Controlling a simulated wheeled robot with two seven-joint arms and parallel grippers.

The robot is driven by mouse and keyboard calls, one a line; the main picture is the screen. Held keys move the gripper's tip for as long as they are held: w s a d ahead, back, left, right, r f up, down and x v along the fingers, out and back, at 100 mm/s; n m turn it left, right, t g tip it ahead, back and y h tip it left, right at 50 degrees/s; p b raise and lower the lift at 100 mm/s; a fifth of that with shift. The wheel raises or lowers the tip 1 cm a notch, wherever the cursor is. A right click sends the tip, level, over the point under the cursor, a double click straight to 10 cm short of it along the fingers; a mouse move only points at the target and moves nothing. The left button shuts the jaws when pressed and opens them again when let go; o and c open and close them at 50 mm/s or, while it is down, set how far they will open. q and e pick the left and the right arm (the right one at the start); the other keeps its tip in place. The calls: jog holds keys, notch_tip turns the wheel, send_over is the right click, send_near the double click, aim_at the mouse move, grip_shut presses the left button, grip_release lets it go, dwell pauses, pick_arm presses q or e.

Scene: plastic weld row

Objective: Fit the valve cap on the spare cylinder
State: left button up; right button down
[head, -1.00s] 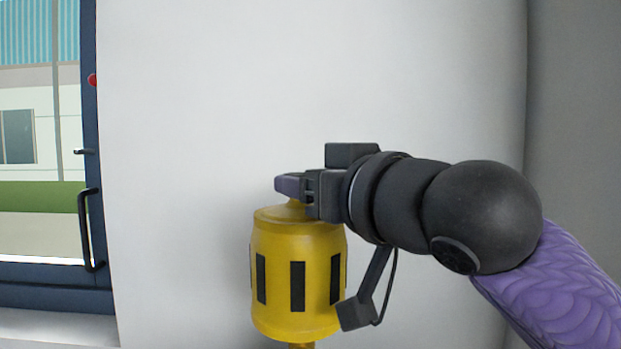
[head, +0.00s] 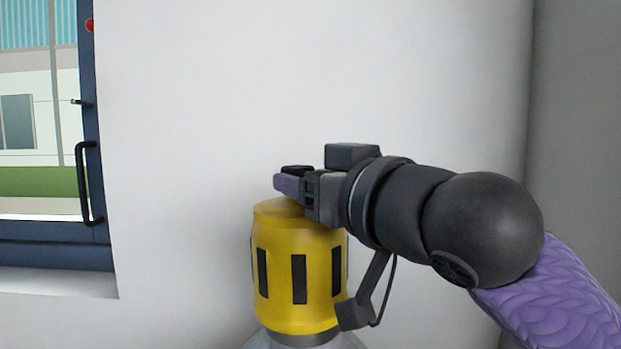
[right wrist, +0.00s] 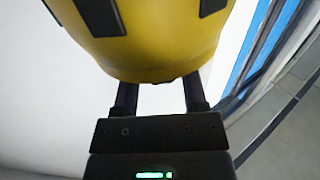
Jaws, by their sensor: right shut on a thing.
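The valve cap (head: 322,263) is yellow with black slots and looks upright in the head view. My right gripper (head: 288,180) is shut at the top of the cap; the part it grips is hidden behind the fingers. The grey spare cylinder (head: 262,341) shows only its top at the lower edge, directly below the cap. A dark band lies between them; I cannot tell whether the cap is seated or just above. In the right wrist view the cap (right wrist: 150,45) fills the upper middle, beyond the fingers of my right gripper (right wrist: 160,92). My left gripper is not in view.
A plain pale wall (head: 200,120) stands behind the cap. A dark-framed window or door (head: 95,190) with a black handle is at the left. A grey wall (head: 580,120) is at the right. The space left of the cap looks free.

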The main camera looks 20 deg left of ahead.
jog(key=shift+w+a+f, duration=0.1)
jog(key=shift+f, duration=0.65)
jog(key=shift+w+d, duration=0.15)
jog(key=shift+d, duration=0.1)
